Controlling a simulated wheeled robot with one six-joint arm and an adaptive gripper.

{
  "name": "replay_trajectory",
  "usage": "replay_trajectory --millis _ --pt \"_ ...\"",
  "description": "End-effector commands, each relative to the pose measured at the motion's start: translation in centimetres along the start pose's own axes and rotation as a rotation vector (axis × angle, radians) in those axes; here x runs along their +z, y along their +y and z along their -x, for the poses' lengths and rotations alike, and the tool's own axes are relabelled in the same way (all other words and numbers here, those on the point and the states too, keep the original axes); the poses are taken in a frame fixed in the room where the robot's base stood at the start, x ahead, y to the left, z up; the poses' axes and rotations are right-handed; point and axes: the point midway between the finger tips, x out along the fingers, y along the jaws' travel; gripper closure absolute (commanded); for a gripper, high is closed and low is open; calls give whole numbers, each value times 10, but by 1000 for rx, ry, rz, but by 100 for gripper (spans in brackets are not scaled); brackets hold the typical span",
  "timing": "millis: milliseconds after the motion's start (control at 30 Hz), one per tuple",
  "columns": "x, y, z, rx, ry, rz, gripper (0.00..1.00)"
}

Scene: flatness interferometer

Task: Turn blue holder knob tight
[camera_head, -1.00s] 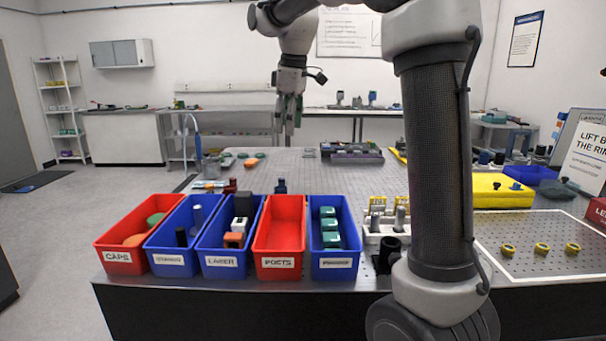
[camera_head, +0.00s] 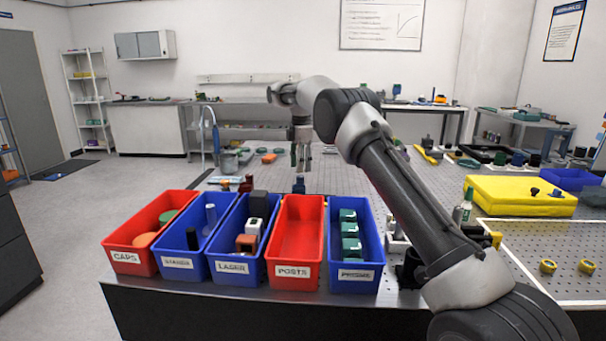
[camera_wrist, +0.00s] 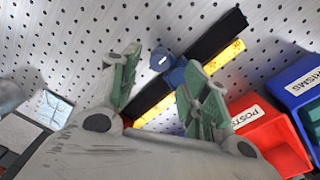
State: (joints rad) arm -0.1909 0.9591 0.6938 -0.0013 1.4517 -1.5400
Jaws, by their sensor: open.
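The blue holder (camera_head: 299,185) stands on the perforated table just behind the bins in the head view. In the wrist view its blue body (camera_wrist: 177,74) lies beside a black bar, with a round knob (camera_wrist: 162,61) that has a pale mark on top. My gripper (camera_head: 301,168) points down above the blue holder in the head view. In the wrist view its two green-padded fingers (camera_wrist: 158,66) are open, one on either side of the knob. Whether either finger touches the knob cannot be told. The right finger hides part of the blue body.
The red posts bin (camera_head: 294,270) and the blue prisms bin (camera_head: 351,276) stand close in front; more bins are to their left. A red holder (camera_head: 246,184) is left of the blue one. A yellow case (camera_head: 520,196) lies at right.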

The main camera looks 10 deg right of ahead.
Motion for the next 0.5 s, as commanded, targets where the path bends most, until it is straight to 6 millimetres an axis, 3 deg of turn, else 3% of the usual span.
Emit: replay_trajectory --millis 200,500 --pt "0 0 -32 -1 0 -1 54" --pt "0 0 -41 1 0 -2 54"
